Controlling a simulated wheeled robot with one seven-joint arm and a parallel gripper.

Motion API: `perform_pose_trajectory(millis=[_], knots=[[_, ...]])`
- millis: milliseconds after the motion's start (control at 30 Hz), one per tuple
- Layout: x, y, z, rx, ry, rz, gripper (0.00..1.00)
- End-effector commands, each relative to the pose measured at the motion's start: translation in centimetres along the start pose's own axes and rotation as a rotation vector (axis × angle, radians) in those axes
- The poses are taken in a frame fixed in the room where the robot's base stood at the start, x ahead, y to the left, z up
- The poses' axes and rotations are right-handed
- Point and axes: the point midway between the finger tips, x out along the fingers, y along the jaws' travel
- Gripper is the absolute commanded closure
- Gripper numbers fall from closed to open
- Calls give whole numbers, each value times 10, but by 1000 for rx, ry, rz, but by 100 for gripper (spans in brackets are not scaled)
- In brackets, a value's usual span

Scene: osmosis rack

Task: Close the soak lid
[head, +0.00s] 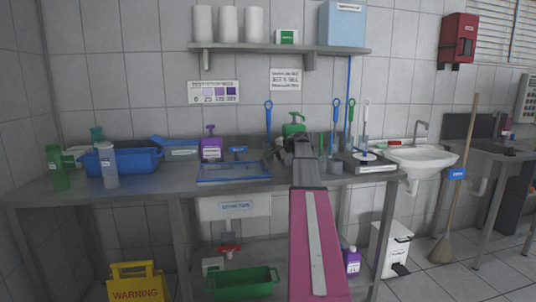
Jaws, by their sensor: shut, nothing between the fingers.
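A blue-framed, see-through panel (233,171), which may be the soak lid, is at the middle of the steel bench. It looks low and nearly flat, but I cannot tell whether it is open or shut. A white tank front (235,208) with a blue label, too small to read, shows under the bench below it. My gripper (303,143) is at the end of my raised arm, right of the panel and apart from it in the picture. It is shut and empty. My arm hides part of the bench there.
A blue tub (125,161), a purple bottle (211,146) and a clear bottle (109,166) stand left on the bench. A green spray bottle (293,125) is behind my gripper. Upright brushes and a grey tray (371,164) are to the right. A shelf (280,48) hangs above.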

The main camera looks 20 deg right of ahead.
Motion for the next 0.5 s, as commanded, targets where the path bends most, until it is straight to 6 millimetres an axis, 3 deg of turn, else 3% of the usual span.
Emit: perform_pose_trajectory(millis=[33, 267, 500], knots=[[4, 10, 2, 0, -6, 26, 100], [-4, 10, 3, 0, -7, 25, 100], [-46, 6, 2, 0, -1, 15, 100]])
